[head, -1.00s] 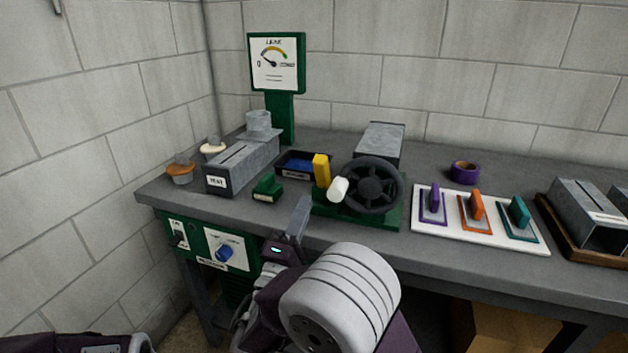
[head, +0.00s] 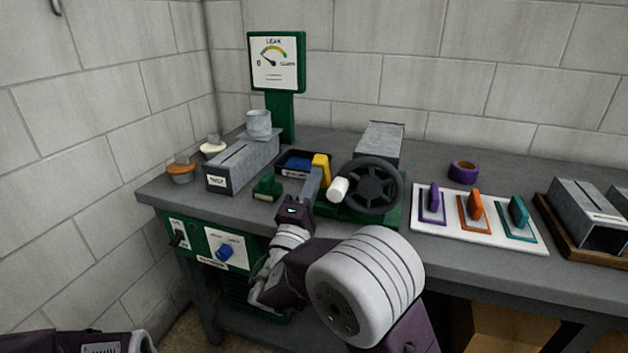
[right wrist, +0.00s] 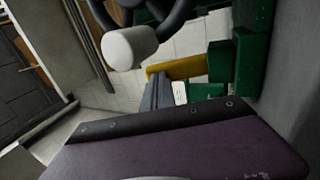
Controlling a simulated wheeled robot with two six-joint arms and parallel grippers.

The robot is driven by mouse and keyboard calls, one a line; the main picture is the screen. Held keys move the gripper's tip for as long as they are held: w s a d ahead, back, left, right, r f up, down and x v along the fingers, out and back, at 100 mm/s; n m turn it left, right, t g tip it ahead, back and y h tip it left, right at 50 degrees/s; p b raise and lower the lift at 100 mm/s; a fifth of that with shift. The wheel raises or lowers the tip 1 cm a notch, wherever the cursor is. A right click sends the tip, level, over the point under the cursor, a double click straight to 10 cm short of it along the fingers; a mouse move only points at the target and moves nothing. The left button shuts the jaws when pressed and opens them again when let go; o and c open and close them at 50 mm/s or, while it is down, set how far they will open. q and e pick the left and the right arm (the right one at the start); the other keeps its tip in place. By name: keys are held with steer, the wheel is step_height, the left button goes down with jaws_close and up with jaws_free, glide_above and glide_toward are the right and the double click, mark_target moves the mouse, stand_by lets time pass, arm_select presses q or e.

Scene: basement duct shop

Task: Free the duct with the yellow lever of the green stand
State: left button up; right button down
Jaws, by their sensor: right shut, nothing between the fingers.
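The green stand (head: 396,215) stands near the front edge of the bench. It carries a black handwheel (head: 372,187) with a white knob (head: 338,189). The yellow lever (head: 321,163) stands at the stand's left side and shows in the right wrist view (right wrist: 184,69). A grey duct (head: 382,141) sits behind the wheel, partly hidden by it. My right gripper (head: 315,178) is shut and empty, its tips close in front of the lever, hiding its lower part. I cannot tell whether they touch. My left gripper is out of view.
A grey duct box (head: 240,163), a small green block (head: 267,188) and a dark tray (head: 290,174) lie to the left. A white board (head: 450,230) with coloured handled tools lies right of the stand. Purple tape (head: 464,170) lies behind it.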

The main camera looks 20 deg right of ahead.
mark_target(321, 155)
steer(key=w+r+g+y+p, duration=0.1)
steer(key=p, duration=0.1)
steer(key=w+d+r+g+y+p, duration=0.1)
steer(key=p, duration=0.2)
steer(key=w+d+r+g+p, duration=0.1)
steer(key=r+g+p, duration=0.1)
steer(key=p, duration=0.1)
steer(key=shift+d+r+y, duration=0.1)
steer(key=shift+y, duration=0.3)
steer(key=w+g+p, duration=0.1)
steer(key=p, duration=0.1)
steer(key=w+d+g+y+p, duration=0.1)
steer(key=p, duration=0.2)
steer(key=w+d+g+y+p, duration=0.1)
steer(key=p, duration=0.1)
steer(key=shift+w+r+g+p, duration=0.1)
steer(key=shift+r+g+p, duration=0.15)
steer(key=shift+g+p, duration=0.15)
steer(key=shift+w+d+f+g+y+p, duration=0.2)
steer(key=shift+w+g+y+p, duration=0.15)
steer(key=shift+p, duration=0.3)
steer(key=shift+f+p, duration=0.15)
steer(key=shift+p, duration=0.2)
